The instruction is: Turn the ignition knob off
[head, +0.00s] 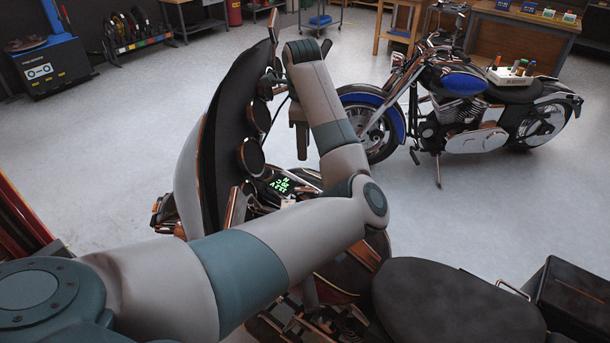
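The near motorcycle has a grey fairing (188,170) with a dark windscreen, round gauges (251,157) and a small display (279,186) lit with green characters. I cannot make out the ignition knob; my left arm covers much of the console and handlebar area. My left gripper (301,150) points down beyond the gauges, above and past the lit display. Its fingers show almost edge-on, so I cannot tell whether they are open or shut, and I see nothing held in them. My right gripper is not in view.
The near motorcycle's black seat (450,300) fills the bottom right. A blue motorcycle (462,105) stands behind on its side stand, with a white tray (512,77) on its seat. Grey floor (500,200) lies clear between the motorcycles. Benches, a wheel rack and a blue machine (48,65) line the back.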

